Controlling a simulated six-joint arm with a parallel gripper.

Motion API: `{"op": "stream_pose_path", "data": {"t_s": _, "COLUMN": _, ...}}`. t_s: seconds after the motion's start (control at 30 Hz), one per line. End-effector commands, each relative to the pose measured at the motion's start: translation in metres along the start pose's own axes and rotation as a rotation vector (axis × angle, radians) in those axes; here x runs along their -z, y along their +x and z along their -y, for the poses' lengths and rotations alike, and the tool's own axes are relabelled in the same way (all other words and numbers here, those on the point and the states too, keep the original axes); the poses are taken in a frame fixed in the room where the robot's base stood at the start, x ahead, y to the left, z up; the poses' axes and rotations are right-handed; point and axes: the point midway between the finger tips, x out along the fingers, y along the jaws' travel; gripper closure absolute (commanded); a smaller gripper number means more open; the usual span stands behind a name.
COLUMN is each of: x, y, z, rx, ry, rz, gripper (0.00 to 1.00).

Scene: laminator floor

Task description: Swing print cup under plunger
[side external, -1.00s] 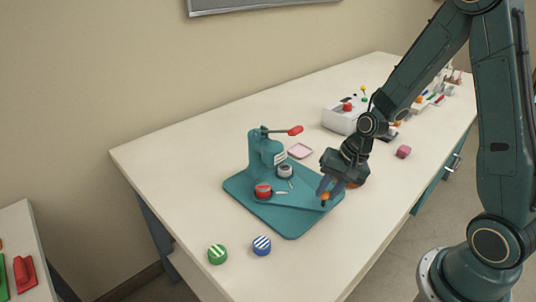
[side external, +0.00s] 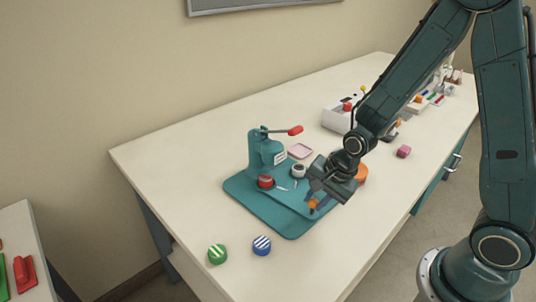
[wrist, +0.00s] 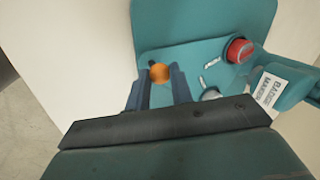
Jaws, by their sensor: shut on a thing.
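A teal badge press stands on its base plate (side external: 243,190) in the side view, its red-ended lever (side external: 295,130) sticking out to the right. A swing plate on the base carries a red cup (side external: 265,182) and a pale grey cup (side external: 299,171). The red cup (wrist: 240,50) and part of the pale cup (wrist: 211,94) show in the wrist view. I cannot tell which is the print cup. The plunger is not clearly visible. My gripper (side external: 314,202) is shut on the orange knob (wrist: 159,74) at the swing plate's near end.
A green-striped button (side external: 217,254) and a blue-striped button (side external: 261,245) lie in front of the press. A pink tray (side external: 300,151) is behind it. An orange object (side external: 361,174) sits right of my gripper, partly hidden. A pink block (side external: 403,151) lies further right.

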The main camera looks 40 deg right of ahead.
Motion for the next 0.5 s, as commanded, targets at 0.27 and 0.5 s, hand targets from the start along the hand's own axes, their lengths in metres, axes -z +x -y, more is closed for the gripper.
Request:
{"op": "stream_pose_path", "data": {"t_s": 0.27, "x": -0.012, "y": 0.002, "z": 0.008, "rx": 0.004, "ry": 0.125, "rz": -0.051, "gripper": 1.0}}
{"op": "stream_pose_path", "data": {"t_s": 0.5, "x": -0.02, "y": 0.004, "z": 0.015, "rx": 0.004, "ry": 0.236, "rz": -0.091, "gripper": 1.0}}
